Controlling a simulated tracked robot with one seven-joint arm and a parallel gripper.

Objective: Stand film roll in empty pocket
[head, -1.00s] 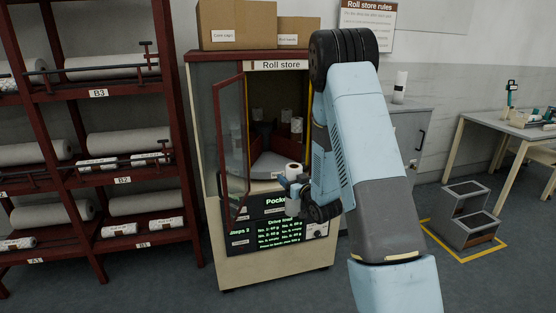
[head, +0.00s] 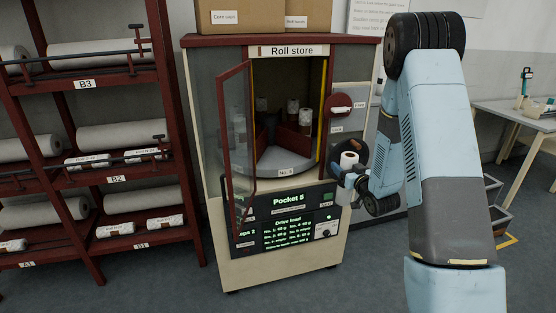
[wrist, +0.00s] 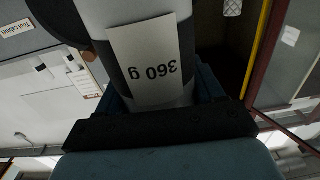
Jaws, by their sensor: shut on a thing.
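My gripper (head: 347,181) is shut on a white film roll (head: 348,160), held upright with a dark core hole in its top. In the wrist view the roll (wrist: 100,15) carries a label reading "360 g", upside down. The gripper and roll are outside the roll store cabinet (head: 195,110), in front of its right side. The glass door (head: 234,150) stands open to the left. The front pocket, marked "No. 5", looks empty. Small rolls (head: 305,117) stand in pockets further back.
A lit panel (head: 288,201) below the opening reads "Pocket 5". A red round knob (head: 340,105) is on the cabinet's right front. A red rack (head: 105,180) of rolls stands left. A table (head: 515,110) is at right.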

